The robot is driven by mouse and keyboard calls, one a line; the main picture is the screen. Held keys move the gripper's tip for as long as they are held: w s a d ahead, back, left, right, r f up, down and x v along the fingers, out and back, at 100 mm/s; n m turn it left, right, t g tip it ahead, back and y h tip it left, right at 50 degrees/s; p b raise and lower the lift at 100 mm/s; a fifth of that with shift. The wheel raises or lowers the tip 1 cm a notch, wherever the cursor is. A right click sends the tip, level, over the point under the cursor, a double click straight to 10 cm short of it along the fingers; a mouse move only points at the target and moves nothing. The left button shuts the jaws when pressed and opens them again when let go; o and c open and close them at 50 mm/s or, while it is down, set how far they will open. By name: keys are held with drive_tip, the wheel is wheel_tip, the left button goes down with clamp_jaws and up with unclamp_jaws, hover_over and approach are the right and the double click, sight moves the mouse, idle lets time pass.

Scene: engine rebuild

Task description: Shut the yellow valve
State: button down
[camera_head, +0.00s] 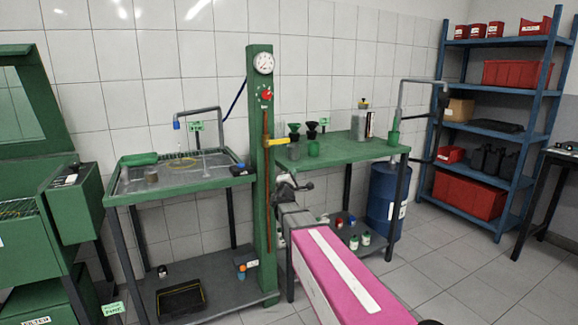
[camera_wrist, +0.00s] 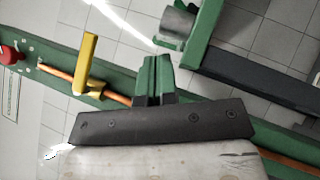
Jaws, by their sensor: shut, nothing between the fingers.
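The yellow valve (camera_head: 277,141) is on a copper pipe on the front of a green post (camera_head: 259,200). Its lever sticks out sideways to the right, crosswise to the upright pipe. In the wrist view the yellow lever (camera_wrist: 89,62) and its brass body (camera_wrist: 97,89) are left of my gripper, again crosswise to the pipe. My gripper (camera_wrist: 154,64) shows its green fingers together and empty, in front of the post. The fingers appear apart from the lever. The gap in depth is hard to judge.
A red knob (camera_head: 267,94) and a round gauge (camera_head: 263,63) sit above the valve on the post. A blue barrel (camera_head: 386,200) stands under the bench's right end.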

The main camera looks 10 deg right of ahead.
drive_tip(key=shift+s+d+f, duration=0.25)
drive_tip(key=shift+s+f, duration=0.4)
drive_tip(key=shift+f, duration=0.1)
drive_tip(key=s+d+f+m+g+h, duration=0.1)
drive_tip(key=s+d+f+m+g, duration=0.45)
drive_tip(key=s+f, duration=0.2)
drive_tip(key=s+d+f+m+g+h, duration=0.1)
drive_tip(key=s+d+f+m+g, duration=0.4)
drive_tip(key=s+f+m+g, duration=0.3)
drive_tip(key=s+a+f+m+g+y, duration=0.2)
drive_tip(key=s+a+f+y, duration=0.3)
drive_tip(key=s, duration=0.3)
drive_tip(key=s+a+f+m+g+y, duration=0.1)
drive_tip(key=s+a+f+g+y, duration=0.3)
drive_tip(key=s+f, duration=0.3)
drive_tip(key=shift+s+a+f+m+y, duration=0.4)
drive_tip(key=shift+s+a+y, duration=0.2)
drive_tip(key=shift+s+y, duration=0.35)
drive_tip(key=shift+g, duration=0.25)
